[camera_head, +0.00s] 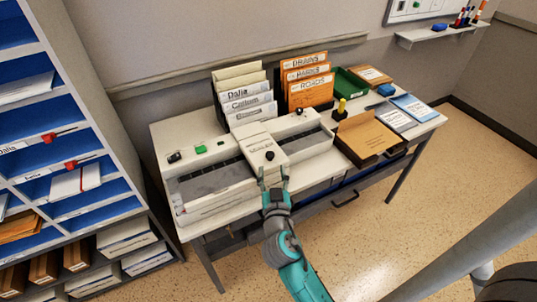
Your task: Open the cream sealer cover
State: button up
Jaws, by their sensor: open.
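The cream sealer (215,183) is a long, low machine on the table, with grey strips along its top. A narrow raised cream cover (258,141) crosses its middle and looks lowered. A round black knob (270,156) sits near the cover's front end. My gripper (273,174) is open at the front edge of the cover, just below the knob in the picture. Its fingers appear apart, with nothing between them. I cannot tell whether they touch the cover.
White folders (247,96) and orange folders (308,81) stand behind the sealer. A brown open case (368,135), a green tray (350,85) and clipboards (397,119) lie on the right. Blue-backed shelves (75,150) stand at the left.

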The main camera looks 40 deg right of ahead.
aim_at(270, 157)
jog(key=x, duration=0.8)
jog(key=shift+w, duration=0.1)
grip_shut()
